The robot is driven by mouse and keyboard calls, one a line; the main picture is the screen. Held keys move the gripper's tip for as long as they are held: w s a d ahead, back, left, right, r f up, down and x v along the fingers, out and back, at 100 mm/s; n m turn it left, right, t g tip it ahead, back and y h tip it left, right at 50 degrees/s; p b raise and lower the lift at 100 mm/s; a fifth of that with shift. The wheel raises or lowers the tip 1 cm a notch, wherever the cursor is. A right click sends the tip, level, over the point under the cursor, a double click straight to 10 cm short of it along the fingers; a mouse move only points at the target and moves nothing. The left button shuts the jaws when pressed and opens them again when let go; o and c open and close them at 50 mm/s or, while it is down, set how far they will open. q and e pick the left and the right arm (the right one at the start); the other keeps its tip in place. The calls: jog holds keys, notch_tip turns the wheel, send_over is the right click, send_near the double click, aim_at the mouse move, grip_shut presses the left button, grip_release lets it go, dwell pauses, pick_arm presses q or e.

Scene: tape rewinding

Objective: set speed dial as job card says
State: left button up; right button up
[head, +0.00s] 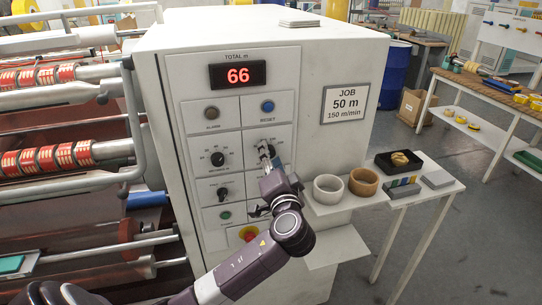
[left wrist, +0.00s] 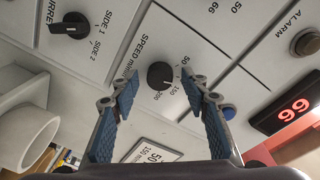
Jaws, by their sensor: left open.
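The speed dial (left wrist: 160,75) is a round black knob on the white panel, labelled "SPEED m/min", with 150 and 200 printed beside it. I cannot tell exactly where its pointer stands. My left gripper (left wrist: 162,92) is open, with one blue-padded finger on each side of the dial and gaps between. In the head view my left gripper (head: 268,160) is in front of the panel's right column and mostly hides the dial. The job card (head: 346,103) reads "JOB 50 m, 150 m/min"; part of it shows in the left wrist view (left wrist: 152,152). My right gripper is not in view.
The red counter (head: 238,75) reads 66. Tape rings (head: 328,189) stand on a shelf at right.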

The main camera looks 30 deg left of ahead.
pick_arm(q)
jog(key=shift+c, duration=0.3)
grip_shut()
jog(key=shift+m+g+p, duration=0.4)
jog(key=shift+m+p, duration=3.4)
jog(key=shift+p, duration=0.3)
